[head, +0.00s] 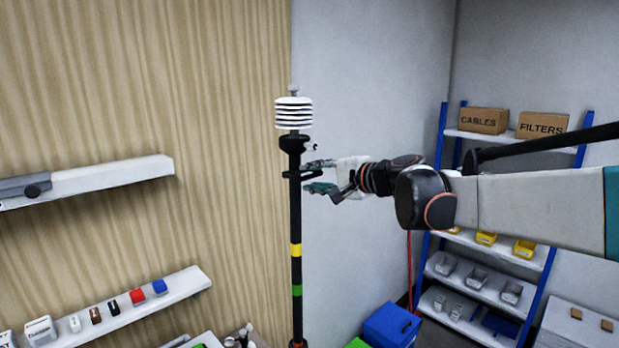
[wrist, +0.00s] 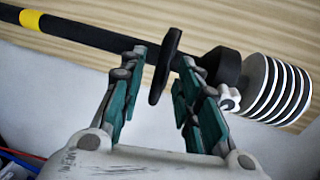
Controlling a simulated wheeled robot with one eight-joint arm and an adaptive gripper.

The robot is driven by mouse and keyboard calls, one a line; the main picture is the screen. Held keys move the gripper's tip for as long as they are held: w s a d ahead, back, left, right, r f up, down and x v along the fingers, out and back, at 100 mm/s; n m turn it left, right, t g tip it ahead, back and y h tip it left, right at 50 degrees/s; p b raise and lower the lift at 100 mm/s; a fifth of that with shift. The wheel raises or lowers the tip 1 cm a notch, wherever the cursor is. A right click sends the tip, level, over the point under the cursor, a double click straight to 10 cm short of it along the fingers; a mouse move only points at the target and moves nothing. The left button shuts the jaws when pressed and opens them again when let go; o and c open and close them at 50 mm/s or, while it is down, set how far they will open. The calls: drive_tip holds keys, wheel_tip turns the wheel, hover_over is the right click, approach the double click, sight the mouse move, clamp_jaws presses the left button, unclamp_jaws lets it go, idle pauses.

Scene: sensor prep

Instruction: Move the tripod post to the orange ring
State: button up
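The tripod post (head: 296,220) is a black upright pole with a yellow and a green band, topped by a white louvred sensor shield (head: 293,114). Its foot is cut off by the lower edge of the head view. My gripper (head: 308,176) is at the post's right side, below the shield. In the wrist view the post (wrist: 100,39) runs across the top, and my gripper (wrist: 162,60) has its fingers spread. A black handle-like piece (wrist: 166,66) at the post lies between the fingertips, with gaps on both sides. I see no orange ring on the floor.
A wood-panelled wall with two shelves (head: 150,300) is at the left. A blue-framed rack (head: 485,285) with bins and boxes stands at the right. A blue bin (head: 390,325) is at the lower middle, right of the post.

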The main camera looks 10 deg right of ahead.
drive_tip(key=v, duration=1)
drive_tip(key=s+a+f+n+g+h+b, duration=0.1)
drive_tip(key=s+a+f+n+g+b, duration=0.3)
drive_tip(key=f, duration=0.6)
drive_tip(key=s+a+f+n+t+h+b, duration=0.1)
drive_tip(key=s+f+h+b, duration=0.1)
drive_tip(key=s+f+b, duration=0.65)
drive_tip(key=s+d+f+n+h+b, duration=0.2)
drive_tip(key=s+f+b, duration=0.2)
drive_tip(key=f, duration=0.6)
drive_tip(key=s+d+f+n+g+h+b, duration=0.1)
drive_tip(key=s+f+b, duration=0.4)
drive_tip(key=f, duration=0.5)
drive_tip(key=s+d+f+n+g+h+b, duration=0.1)
drive_tip(key=s+d+f+n+h+b, duration=0.1)
drive_tip(key=s+f, duration=0.6)
wheel_tip(320, 180, down, 3)
drive_tip(key=d+h+b, duration=0.1)
drive_tip(key=d+b, duration=0.1)
drive_tip(key=d, duration=0.1)
drive_tip(key=shift+n, duration=0.3)
drive_tip(key=shift+f, duration=0.15)
